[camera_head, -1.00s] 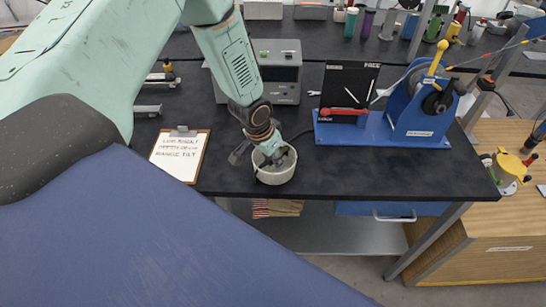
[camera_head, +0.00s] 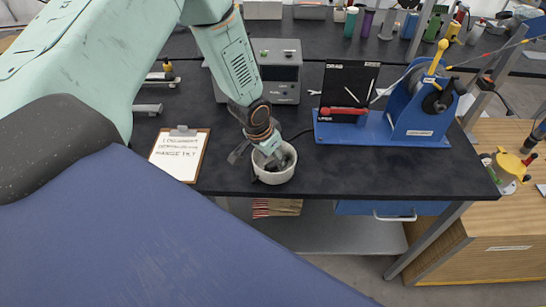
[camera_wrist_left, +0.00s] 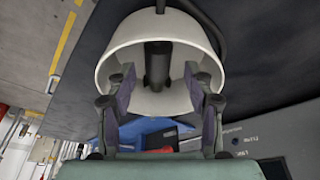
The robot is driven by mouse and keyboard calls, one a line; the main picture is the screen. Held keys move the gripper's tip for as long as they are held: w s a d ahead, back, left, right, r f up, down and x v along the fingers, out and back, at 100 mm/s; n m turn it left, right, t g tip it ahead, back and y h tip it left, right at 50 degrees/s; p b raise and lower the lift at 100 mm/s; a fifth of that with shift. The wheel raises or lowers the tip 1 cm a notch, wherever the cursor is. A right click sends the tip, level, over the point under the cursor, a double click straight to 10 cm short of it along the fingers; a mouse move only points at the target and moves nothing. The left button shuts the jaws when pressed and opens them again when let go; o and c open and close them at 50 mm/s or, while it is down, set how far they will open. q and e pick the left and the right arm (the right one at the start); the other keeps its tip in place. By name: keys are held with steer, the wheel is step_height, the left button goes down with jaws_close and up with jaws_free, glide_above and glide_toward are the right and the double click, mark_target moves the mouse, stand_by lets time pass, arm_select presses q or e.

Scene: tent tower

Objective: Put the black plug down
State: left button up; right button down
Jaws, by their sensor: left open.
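The black plug (camera_wrist_left: 157,65) shows in the left wrist view inside a round white cup (camera_wrist_left: 92,65), between my open fingers and apart from them. In the head view the white cup (camera_head: 274,178) stands near the front edge of the dark bench. My left gripper (camera_head: 268,158) reaches down to the cup's opening, and its fingers hide most of the inside. In the left wrist view my left gripper (camera_wrist_left: 160,95) is open, with its fingertips at the cup mouth. The plug cannot be made out clearly in the head view. My right gripper is not in view.
A clipboard (camera_head: 180,154) lies left of the cup. A grey box (camera_head: 275,70) stands behind it. A blue device with a black panel (camera_head: 348,85) and reel (camera_head: 428,100) stands to the right. The dark bench (camera_head: 350,172) is clear right of the cup.

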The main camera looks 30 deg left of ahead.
mark_target(273, 163)
arm_select(q)
steer(key=shift+r, duration=0.1)
step_height(273, 163, up, 6)
steer(key=p, duration=0.6)
steer(key=shift+r, duration=0.5)
steer(key=shift+f, duration=0.1)
steer(key=shift+w, duration=0.1)
steer(key=shift+s, duration=0.2)
